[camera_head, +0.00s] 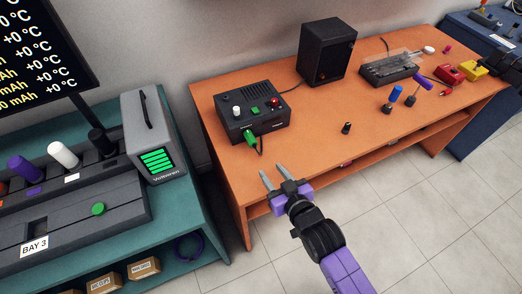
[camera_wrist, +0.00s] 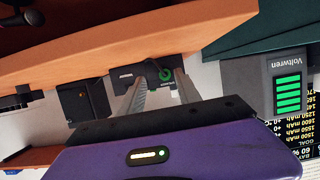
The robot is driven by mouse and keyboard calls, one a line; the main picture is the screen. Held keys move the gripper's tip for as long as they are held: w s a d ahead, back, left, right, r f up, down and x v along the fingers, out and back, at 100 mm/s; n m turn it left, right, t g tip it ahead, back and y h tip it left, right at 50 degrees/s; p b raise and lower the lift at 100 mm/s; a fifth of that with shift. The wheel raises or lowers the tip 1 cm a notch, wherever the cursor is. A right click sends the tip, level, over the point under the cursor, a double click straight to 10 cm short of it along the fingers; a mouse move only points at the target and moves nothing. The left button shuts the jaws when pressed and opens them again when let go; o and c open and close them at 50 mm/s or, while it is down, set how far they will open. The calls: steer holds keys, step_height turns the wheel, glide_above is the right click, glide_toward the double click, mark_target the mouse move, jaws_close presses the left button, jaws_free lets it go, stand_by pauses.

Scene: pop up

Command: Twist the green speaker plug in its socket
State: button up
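The green speaker plug (camera_head: 250,134) sits at the front face of a black box (camera_head: 262,122) on the orange table, with a green cable hanging from it. In the wrist view the green plug (camera_wrist: 165,75) shows as a round green end on the dark box (camera_wrist: 124,80), just right of the line between my fingers. The socket itself is hidden behind the plug. My gripper (camera_head: 277,180) is open and empty, in front of the table's near edge and apart from the plug. Its two fingers also show in the wrist view (camera_wrist: 158,96).
The orange table (camera_head: 310,130) also holds a black speaker (camera_head: 327,52), a small black knob (camera_head: 347,128), and a dark device (camera_head: 390,68) with coloured parts at right. A teal bench with a grey Voltwren charger (camera_head: 152,135) stands at left. The tabletop's front middle is mostly clear.

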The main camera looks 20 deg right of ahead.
glide_toward(255, 143)
steer(key=x, duration=0.4)
steer(key=shift+w+a+f, duration=0.1)
steer(key=shift+w+a, duration=0.05)
steer(key=shift+a, duration=0.05)
steer(key=b+x, duration=0.3)
steer(key=x, duration=0.1)
steer(key=shift+w+f, duration=0.2)
steer(key=shift+f, duration=0.1)
steer(key=shift+w+r, duration=0.1)
steer(key=shift+w, duration=0.1)
steer(key=shift+c, duration=0.7)
steer(key=shift+r, duration=0.1)
steer(key=c, duration=0.7)
steer(key=m, duration=0.1)
steer(key=m+y, duration=0.1)
steer(key=shift+d+m, duration=0.25)
steer(key=shift+m, duration=0.05)
steer(key=m+y, duration=0.2)
steer(key=m, duration=0.1)
steer(key=shift+d, duration=0.15)
steer(key=o, duration=1.1)
steer(key=shift+c, duration=0.2)
